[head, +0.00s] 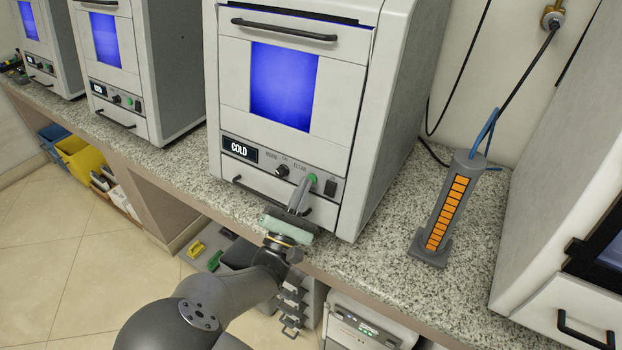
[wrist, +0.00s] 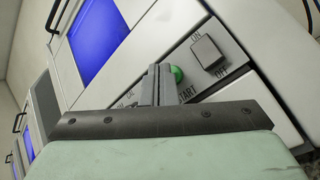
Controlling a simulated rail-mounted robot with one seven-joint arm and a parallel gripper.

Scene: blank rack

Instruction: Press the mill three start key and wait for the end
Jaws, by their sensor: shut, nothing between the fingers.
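The mill (head: 289,90) in front of me is a white cabinet with a blue-lit window and a display (head: 240,149) reading COLD. Its panel has a knob (head: 282,170), a round green start key (head: 312,177) and a grey ON/OFF switch (head: 330,188). My gripper (head: 306,183) is shut and empty, its fingertips right at the green key. In the wrist view the fingers (wrist: 157,72) cover part of the green key (wrist: 177,74), with the ON/OFF switch (wrist: 207,52) beside it. I cannot tell whether the tips touch the key. No mill number is readable.
Similar mills (head: 110,60) stand to the left on the speckled counter (head: 395,190). A grey holder with an orange stack (head: 447,213) stands to the right, before another white machine (head: 560,170). A handle crosses the mill's front below the panel. Yellow (head: 75,155) and blue bins sit under the counter.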

